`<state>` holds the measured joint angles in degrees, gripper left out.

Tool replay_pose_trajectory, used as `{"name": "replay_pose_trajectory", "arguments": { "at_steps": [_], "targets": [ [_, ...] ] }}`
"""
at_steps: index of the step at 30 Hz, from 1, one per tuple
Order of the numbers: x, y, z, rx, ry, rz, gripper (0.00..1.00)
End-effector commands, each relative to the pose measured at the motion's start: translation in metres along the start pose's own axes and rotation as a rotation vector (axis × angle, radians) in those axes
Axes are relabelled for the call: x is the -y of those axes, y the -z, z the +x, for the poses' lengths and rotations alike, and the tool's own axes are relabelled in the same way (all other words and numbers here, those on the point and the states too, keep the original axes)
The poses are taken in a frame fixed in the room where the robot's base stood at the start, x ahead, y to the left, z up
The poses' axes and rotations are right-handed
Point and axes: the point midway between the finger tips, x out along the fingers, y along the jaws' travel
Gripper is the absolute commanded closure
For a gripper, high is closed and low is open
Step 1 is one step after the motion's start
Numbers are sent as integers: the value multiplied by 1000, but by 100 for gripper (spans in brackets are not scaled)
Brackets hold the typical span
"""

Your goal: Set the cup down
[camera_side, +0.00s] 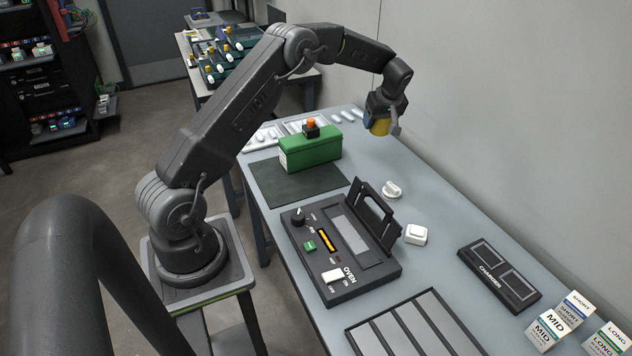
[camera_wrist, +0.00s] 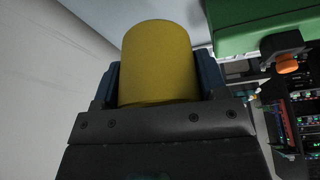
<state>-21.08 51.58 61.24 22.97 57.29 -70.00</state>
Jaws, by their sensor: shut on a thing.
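A yellow cup (camera_wrist: 158,62) fills the middle of the wrist view, between the two blue-grey fingers of my gripper (camera_wrist: 158,85). In the side view my gripper (camera_side: 381,112) is shut on the cup (camera_side: 379,127), near the far right part of the blue-grey table (camera_side: 420,185). The cup appears to be held above the table surface; the exact gap is hard to tell. Part of the cup is hidden by the gripper in the side view.
A green box (camera_side: 311,152) with an orange-topped button stands left of the gripper on a dark mat (camera_side: 285,187). A wall is close behind.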

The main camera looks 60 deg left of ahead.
Motion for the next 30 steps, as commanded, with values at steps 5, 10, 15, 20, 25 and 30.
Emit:
{"name": "replay_pose_trajectory", "arguments": {
  "at_steps": [5, 10, 15, 20, 25, 30],
  "targets": [
    [8, 18, -30, -1, 4, -5, 61],
    [41, 36, -29, -4, 12, -20, 61],
    [88, 54, -29, -7, 23, -39, 61],
    [151, 65, -31, -10, 36, -63, 61],
    [225, 62, -34, -11, 48, -89, 61],
    [292, 41, -39, -9, 57, -115, 61]
  ]
}}
